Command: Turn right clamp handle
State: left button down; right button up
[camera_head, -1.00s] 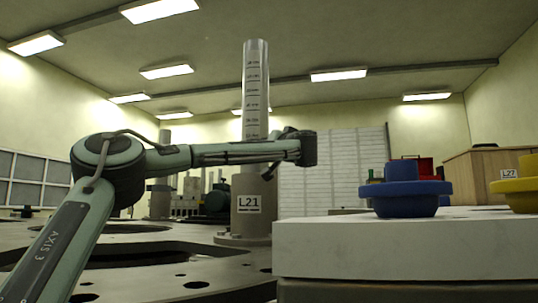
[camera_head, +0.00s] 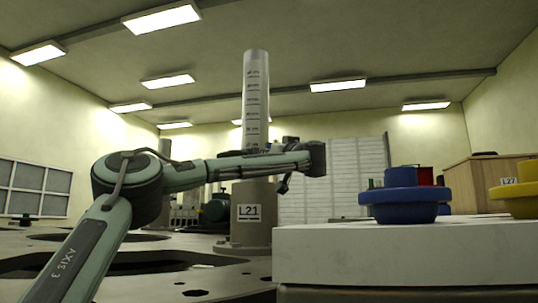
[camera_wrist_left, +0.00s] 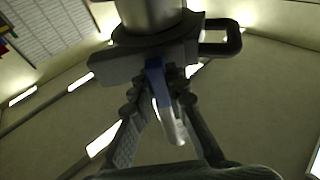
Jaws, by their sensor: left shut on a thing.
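My left arm reaches in from the left in the head view, and my left gripper (camera_head: 285,183) is at the grey post (camera_head: 252,205) labelled L21, partly hidden by my wrist. In the left wrist view, a dark clamp (camera_wrist_left: 150,58) wraps the post (camera_wrist_left: 150,14). A clamp handle (camera_wrist_left: 156,82), blue with a silver end, sticks out of it between the fingers of my left gripper (camera_wrist_left: 160,92). The gripper is shut on this handle. A dark loop (camera_wrist_left: 238,38) projects from the clamp's right side. My right gripper is out of view.
A clear graduated tube (camera_head: 256,100) rises from the post. A pale block (camera_head: 380,252) with blue (camera_head: 402,196) and yellow (camera_head: 522,190) knobs fills the right foreground. A metal plate (camera_head: 215,283) with large openings lies below my arm.

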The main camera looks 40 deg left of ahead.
pick_arm(q)
jog(key=shift+r, duration=0.15)
jog(key=c, duration=1.5)
grip_release()
jog(key=v, duration=1.2)
